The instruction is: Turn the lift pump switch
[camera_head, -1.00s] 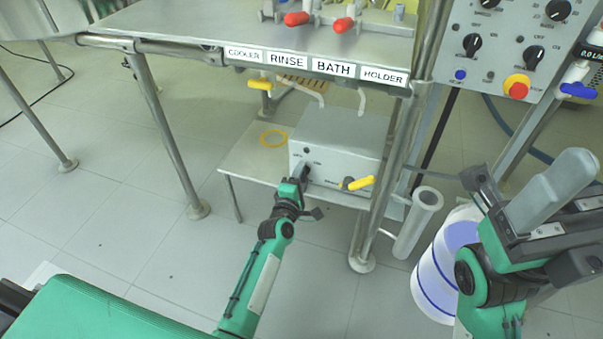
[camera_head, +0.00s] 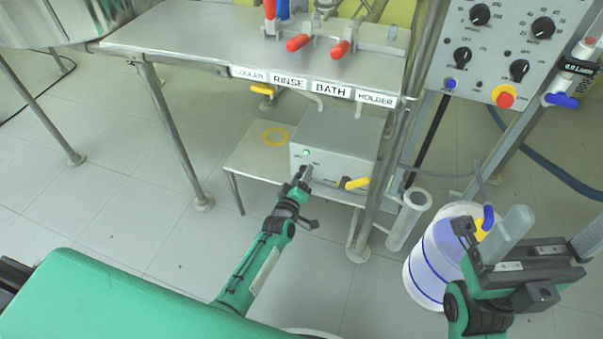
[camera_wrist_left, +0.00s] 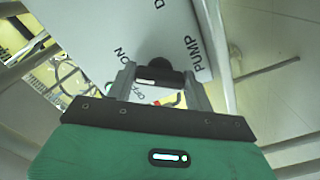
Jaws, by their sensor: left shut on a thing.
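The lift pump box (camera_head: 345,146) is a pale grey box on the low shelf under the labelled table. A small green lamp (camera_head: 306,152) is lit on its front. My left gripper (camera_head: 304,176) is at the box front, shut on the black switch knob (camera_wrist_left: 155,68). In the left wrist view the knob sits between the two fingers (camera_wrist_left: 160,85), with "ON", "OFF" and "PUMP" lettering around it. In the head view the knob is mostly hidden by the gripper. My right gripper (camera_head: 492,238) is raised at the right, away from the box; its finger gap is unclear.
A yellow-handled valve (camera_head: 355,183) sticks out just right of the switch. Table legs (camera_head: 180,140) stand around the shelf. A white and blue drum (camera_head: 430,265) and a grey tube (camera_head: 408,218) stand at the right. A control panel (camera_head: 510,45) is above. The floor at left is clear.

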